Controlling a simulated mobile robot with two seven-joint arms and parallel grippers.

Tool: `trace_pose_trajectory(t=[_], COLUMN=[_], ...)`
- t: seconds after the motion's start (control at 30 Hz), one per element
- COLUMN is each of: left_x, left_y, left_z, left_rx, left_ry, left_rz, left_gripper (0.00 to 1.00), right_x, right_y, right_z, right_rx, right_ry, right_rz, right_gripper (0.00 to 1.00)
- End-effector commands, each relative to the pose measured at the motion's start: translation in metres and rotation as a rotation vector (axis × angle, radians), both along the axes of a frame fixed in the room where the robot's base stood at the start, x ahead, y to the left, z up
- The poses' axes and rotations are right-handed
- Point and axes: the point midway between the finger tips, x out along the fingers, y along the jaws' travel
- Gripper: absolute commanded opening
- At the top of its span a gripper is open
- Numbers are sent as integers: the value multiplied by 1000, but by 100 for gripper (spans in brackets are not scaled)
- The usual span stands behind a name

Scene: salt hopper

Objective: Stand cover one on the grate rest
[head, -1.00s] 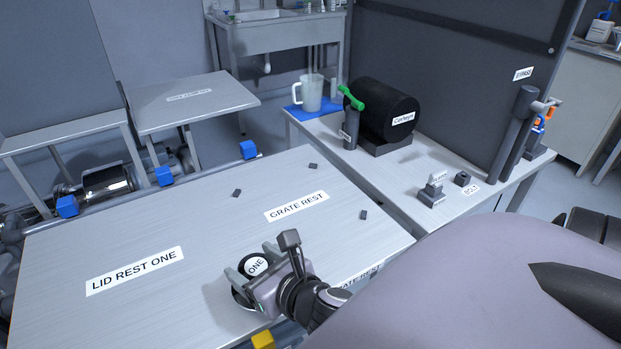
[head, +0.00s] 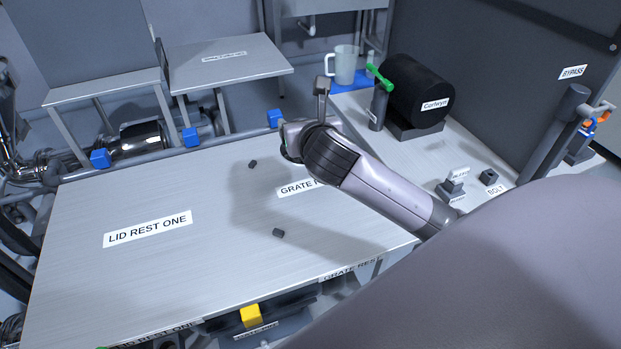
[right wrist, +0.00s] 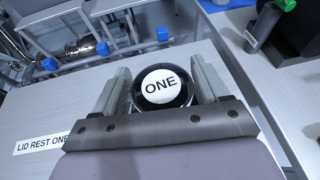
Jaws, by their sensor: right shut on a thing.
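Cover one (right wrist: 160,86) is a round dark lid with a white disc marked ONE, seen in the right wrist view. My right gripper (right wrist: 162,76) is shut on it, one finger on each side. In the head view the right gripper (head: 297,138) is above the back right of the table, and the cover is mostly hidden by it. The grate rest label (head: 298,188) is partly covered by my arm. Two small dark pegs (head: 252,163) (head: 278,233) show on the tabletop near it; others are hidden. My left gripper is not in view.
The left of the table (head: 120,275) is bare around the LID REST ONE label (head: 148,229). Blue blocks (head: 190,137) line a rail behind it. On the bench to the right stand a black Corlwyn drum (head: 418,92), a green-handled post (head: 378,100) and a pitcher (head: 345,64).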

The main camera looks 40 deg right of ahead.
Motion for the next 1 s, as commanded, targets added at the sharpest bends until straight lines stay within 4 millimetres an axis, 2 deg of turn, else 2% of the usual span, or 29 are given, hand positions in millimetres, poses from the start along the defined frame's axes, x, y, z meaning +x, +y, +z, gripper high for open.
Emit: trace_pose_trajectory(t=[0.03,0.13,0.27,0.37,0.47,0.8,1.0], left_x=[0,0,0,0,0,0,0], left_y=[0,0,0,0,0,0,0], left_z=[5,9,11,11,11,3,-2], left_rx=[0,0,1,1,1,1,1], left_ry=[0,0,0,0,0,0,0], left_rz=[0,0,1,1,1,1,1], left_gripper=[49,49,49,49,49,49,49], right_x=[9,20,27,28,28,28,28], right_y=[-8,-20,-30,-32,-33,-32,-32], right_z=[20,40,54,53,35,-57,-92], right_rx=[-3,-6,-11,-11,-10,-11,-11], right_ry=[-8,-3,1,8,13,12,8], right_rz=[-29,-73,-106,-116,-118,-118,-117], right_gripper=[7,7,7,7,7,7,7])
